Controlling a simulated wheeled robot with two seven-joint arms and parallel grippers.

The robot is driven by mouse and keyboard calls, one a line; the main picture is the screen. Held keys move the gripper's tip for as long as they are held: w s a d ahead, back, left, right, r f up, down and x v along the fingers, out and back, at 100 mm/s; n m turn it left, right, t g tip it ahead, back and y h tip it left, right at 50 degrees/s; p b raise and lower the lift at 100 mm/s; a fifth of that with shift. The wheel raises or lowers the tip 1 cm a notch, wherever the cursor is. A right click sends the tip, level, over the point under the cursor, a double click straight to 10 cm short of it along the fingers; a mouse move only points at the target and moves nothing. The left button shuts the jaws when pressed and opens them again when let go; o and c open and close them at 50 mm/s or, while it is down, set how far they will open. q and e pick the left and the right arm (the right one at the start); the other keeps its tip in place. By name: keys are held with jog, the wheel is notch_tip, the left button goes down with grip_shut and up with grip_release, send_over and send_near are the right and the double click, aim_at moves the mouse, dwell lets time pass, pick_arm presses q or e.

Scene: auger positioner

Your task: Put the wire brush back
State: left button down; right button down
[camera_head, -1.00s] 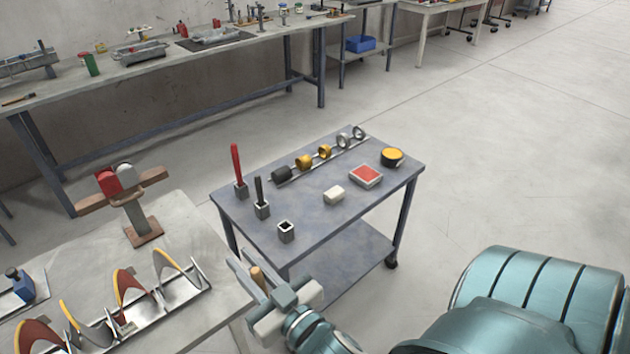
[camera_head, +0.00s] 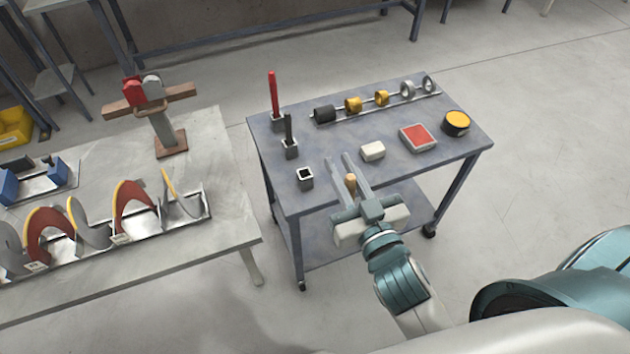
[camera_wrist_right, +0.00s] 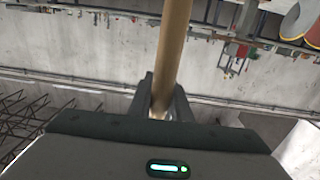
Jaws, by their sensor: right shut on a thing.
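My right gripper (camera_head: 347,176) is at the front edge of the grey cart (camera_head: 340,191), shut on a wooden handle (camera_head: 351,184) that I take to be the wire brush. The right wrist view shows the tan handle (camera_wrist_right: 172,55) standing between the fingers (camera_wrist_right: 162,98); the brush's bristles are not visible. An empty square holder (camera_head: 305,178) stands on the cart's front left corner, to the left of the gripper. Behind it, two similar holders hold a black-handled tool (camera_head: 289,130) and a red-handled tool (camera_head: 273,92). My left gripper is not in view.
A white block (camera_head: 373,151), a red-topped box (camera_head: 418,137) and a yellow-topped tin (camera_head: 456,123) sit on the cart. A rail at the back carries several rings (camera_head: 381,98). A workbench (camera_head: 222,232) with an auger (camera_head: 121,207) stands to the left, with a gap between.

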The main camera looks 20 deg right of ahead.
jog(key=shift+a, duration=0.1)
jog(key=w+a+f+t+p, duration=0.1)
jog(key=w+p, duration=0.4)
jog(key=w, duration=1.8)
jog(key=shift+w+a+f+y, duration=0.15)
jog(key=shift+f+y, duration=0.15)
jog(key=shift+f, duration=0.15)
notch_tip(320, 180, down, 6)
jog(key=b, duration=0.6)
jog(key=shift+f, duration=0.15)
